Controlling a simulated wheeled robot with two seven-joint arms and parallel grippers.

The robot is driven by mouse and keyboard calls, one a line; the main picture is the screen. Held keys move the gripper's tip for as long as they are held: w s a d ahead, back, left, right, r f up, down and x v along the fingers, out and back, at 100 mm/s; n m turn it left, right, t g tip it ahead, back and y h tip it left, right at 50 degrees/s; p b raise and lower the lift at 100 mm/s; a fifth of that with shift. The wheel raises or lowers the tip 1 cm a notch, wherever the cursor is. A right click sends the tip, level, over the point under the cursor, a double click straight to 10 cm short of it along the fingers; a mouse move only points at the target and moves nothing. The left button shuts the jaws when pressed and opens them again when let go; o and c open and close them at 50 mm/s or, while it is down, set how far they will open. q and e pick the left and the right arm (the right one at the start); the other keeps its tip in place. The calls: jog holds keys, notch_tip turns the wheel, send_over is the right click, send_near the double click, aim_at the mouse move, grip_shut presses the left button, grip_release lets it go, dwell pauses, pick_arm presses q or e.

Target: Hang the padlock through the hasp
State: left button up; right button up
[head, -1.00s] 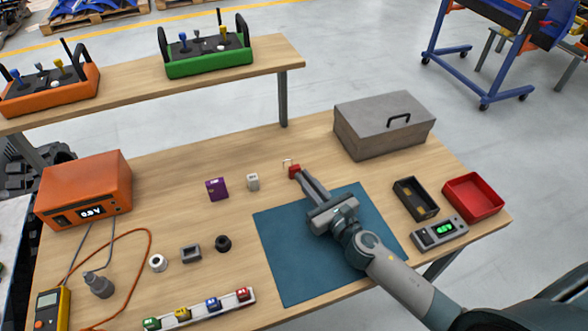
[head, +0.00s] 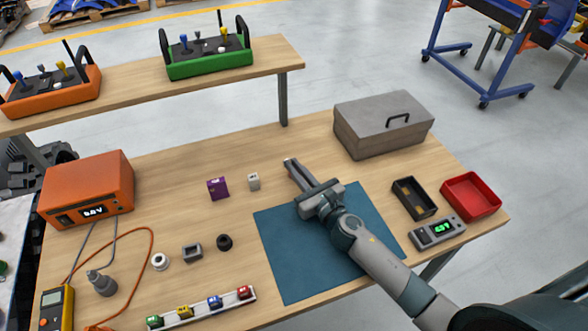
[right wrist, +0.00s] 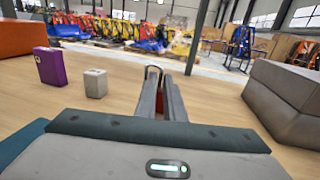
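My right gripper (head: 290,163) reaches low over the table beyond the blue mat, its fingers pointing away to the upper left. In the right wrist view its two fingers (right wrist: 161,80) lie close together with a narrow gap. A small metal loop (right wrist: 153,71) stands up at the fingertips there. I cannot tell whether it is the padlock's shackle or part of the hasp. My left gripper is not in view.
A purple block (head: 217,188) and a white block (head: 254,182) stand left of the gripper. A grey toolbox (head: 383,124) stands to its right. A black tray (head: 428,211) and red bin (head: 471,196) lie right of the blue mat (head: 290,262).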

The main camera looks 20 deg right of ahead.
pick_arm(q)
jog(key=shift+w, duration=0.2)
pick_arm(e)
grip_shut()
jog(key=shift+r, duration=0.8)
jog(key=r, duration=0.1)
jog(key=r+p, duration=0.1)
jog(key=r, duration=0.1)
jog(key=shift+s, duration=0.35)
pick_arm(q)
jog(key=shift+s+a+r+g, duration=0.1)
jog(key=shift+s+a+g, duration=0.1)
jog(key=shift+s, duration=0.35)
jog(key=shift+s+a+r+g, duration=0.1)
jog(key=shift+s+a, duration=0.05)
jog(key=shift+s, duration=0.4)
pick_arm(e)
jog(key=s+d+r, duration=0.3)
jog(key=s+r, duration=0.3)
jog(key=s, duration=0.4)
jog(key=shift+s+r, duration=0.25)
jog(key=shift+s, duration=0.05)
